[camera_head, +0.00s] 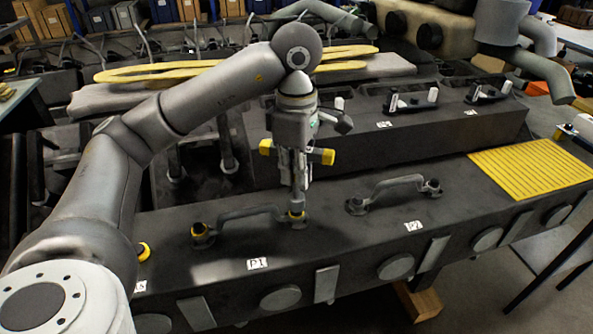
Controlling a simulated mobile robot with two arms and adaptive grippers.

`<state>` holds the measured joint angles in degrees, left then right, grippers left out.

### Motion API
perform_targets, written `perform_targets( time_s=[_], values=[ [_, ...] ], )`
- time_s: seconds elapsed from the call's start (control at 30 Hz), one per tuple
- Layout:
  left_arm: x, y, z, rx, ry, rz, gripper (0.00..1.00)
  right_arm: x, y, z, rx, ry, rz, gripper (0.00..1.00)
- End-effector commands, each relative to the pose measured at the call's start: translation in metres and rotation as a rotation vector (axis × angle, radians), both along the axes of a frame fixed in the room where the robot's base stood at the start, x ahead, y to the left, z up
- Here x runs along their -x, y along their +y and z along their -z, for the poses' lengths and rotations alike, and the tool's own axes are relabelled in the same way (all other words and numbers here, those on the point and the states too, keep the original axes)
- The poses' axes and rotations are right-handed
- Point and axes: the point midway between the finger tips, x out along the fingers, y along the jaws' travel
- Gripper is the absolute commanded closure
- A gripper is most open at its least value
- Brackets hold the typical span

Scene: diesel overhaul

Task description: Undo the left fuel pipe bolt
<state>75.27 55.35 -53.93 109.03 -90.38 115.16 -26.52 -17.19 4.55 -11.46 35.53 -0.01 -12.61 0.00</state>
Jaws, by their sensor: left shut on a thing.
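My left gripper (294,152) hangs down over the engine's front ledge. It is shut on an upright tool with a yellow-tipped crossbar (327,156). Whether the tool's tip is seated on the bolt is hard to tell. Another bent pipe (390,184) lies to the right, behind a second label. My right gripper is not in view.
The dark engine block (350,240) has a raised step behind the ledge, carrying several clamps (410,100). A yellow slotted mat (533,168) lies at the ledge's right end. Long yellow parts (150,72) lie behind my arm. A yellow-ringed fitting (143,251) sits at lower left.

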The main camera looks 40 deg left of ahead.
Motion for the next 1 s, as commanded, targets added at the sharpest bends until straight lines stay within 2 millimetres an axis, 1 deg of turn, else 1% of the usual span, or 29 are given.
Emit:
perform_targets(
  time_s=[0.37,0.7,0.77,0.87,1.0],
  values=[
    [0.000,0.000,0.000,0.001,-0.001,0.013,1.00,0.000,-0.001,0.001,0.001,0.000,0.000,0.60],
    [0.000,0.000,0.018,0.001,-0.001,0.013,1.00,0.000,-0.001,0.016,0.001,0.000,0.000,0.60],
    [0.000,0.000,0.015,0.001,-0.001,0.010,1.00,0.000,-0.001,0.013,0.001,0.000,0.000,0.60],
    [0.000,0.000,0.014,0.000,-0.001,-0.034,1.00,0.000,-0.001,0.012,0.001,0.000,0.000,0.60],
    [0.000,0.000,0.014,0.000,-0.001,-0.190,1.00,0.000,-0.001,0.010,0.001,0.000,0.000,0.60]
  ],
)
